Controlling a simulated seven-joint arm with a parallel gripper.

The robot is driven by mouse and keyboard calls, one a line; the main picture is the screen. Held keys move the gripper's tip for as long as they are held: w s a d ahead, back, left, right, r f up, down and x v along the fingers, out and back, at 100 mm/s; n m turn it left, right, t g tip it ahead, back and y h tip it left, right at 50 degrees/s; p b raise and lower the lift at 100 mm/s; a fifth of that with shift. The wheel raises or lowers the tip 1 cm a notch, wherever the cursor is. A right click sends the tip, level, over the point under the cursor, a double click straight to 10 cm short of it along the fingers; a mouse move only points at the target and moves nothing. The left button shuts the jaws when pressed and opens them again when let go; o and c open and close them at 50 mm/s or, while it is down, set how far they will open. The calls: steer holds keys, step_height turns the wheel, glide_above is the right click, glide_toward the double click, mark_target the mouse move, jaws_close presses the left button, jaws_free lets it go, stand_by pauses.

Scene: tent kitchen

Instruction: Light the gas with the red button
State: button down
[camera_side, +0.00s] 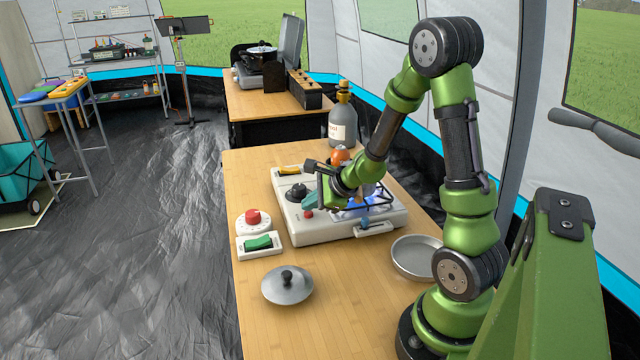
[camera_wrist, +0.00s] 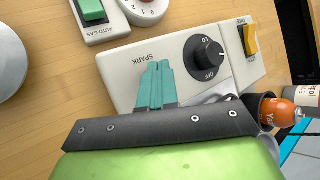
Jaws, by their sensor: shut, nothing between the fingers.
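The white gas stove (camera_side: 300,232) stands on the wooden table, with a black knob (camera_side: 296,192) on its control panel. The red button (camera_side: 308,214) shows on the panel just below my gripper's teal fingertips (camera_side: 309,203). In the wrist view the shut, empty fingers (camera_wrist: 155,85) point at the panel by the printed word SPARK, and the button is hidden there. I cannot tell whether the fingertips touch it. The black knob (camera_wrist: 205,58) is turned away from OFF. A bluish flame (camera_side: 352,210) shows at the burner, partly behind my arm.
Left of the stove are a white dial with a red knob (camera_side: 252,217) and a green rocker switch marked AUTO GAS (camera_side: 258,242). A yellow switch (camera_wrist: 250,40) sits beyond the knob. A lid (camera_side: 287,287), a shallow pan (camera_side: 415,257) and a grey bottle (camera_side: 343,122) stand nearby.

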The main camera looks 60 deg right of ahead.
mark_target(312, 214)
steer(key=shift+r, duration=0.5)
steer(key=shift+r, duration=2.5)
steer(key=s+a+r+n+g+y, duration=0.1)
steer(key=s+a+r+n, duration=0.4)
steer(key=a+n, duration=0.5)
steer(key=s+a+r+n+g+y, duration=0.1)
steer(key=s+a+r+n, duration=0.5)
steer(key=n, duration=0.7)
steer(key=s+a, duration=0.2)
steer(key=a, duration=0.2)
steer(key=shift+s+a+n, duration=0.3)
steer(key=shift+s, duration=0.1)
